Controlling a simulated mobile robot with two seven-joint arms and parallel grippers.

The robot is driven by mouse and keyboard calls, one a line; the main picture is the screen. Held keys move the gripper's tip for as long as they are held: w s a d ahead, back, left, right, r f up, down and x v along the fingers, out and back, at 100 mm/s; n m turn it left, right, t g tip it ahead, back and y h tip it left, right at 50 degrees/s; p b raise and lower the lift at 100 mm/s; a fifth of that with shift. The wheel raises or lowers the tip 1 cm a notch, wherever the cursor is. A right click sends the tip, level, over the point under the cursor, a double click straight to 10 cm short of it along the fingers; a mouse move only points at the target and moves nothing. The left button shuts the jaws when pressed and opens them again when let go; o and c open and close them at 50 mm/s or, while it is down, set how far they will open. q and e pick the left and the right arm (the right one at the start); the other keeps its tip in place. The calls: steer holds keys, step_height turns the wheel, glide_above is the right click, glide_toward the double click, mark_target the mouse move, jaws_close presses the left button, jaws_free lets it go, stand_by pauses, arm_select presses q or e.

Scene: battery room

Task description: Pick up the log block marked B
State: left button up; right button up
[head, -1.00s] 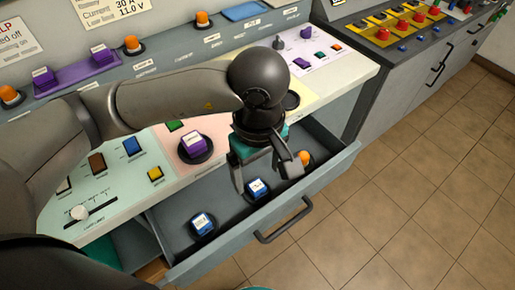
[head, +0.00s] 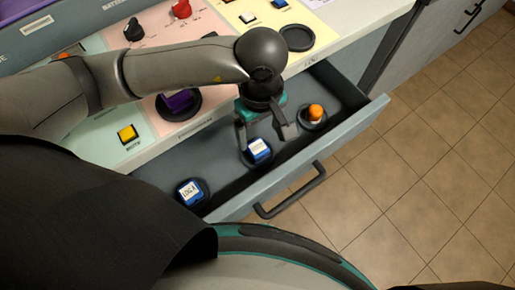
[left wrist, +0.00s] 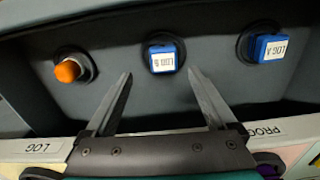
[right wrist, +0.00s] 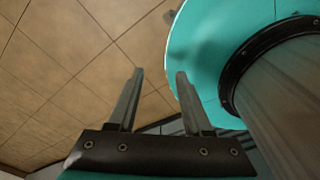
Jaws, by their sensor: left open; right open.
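The log block marked B (head: 259,150) is a blue block with a white label, seated on a dark round base in the middle of the open drawer. My right gripper (right wrist: 160,73) is open and empty, over the floor beside my own base.
A similar blue block marked Log A (head: 191,191) sits at the drawer's left end. An orange knob (head: 315,112) sits on a round base at the right. The drawer's front handle (head: 290,191) faces me. The desk panel (head: 120,150) overhangs behind the drawer.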

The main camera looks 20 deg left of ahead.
mark_target(257, 147)
arm_select(q)
steer(key=shift+f, duration=0.7)
steer(key=f, duration=0.3)
steer(key=f+b, duration=0.1)
steer(key=shift+s+a+f, duration=0.2)
steer(key=shift+s, duration=0.05)
steer(key=shift+f, duration=0.3)
jaws_close()
arm_select(e)
steer(key=shift+w+d+f, duration=0.6)
steer(key=shift+w, duration=0.25)
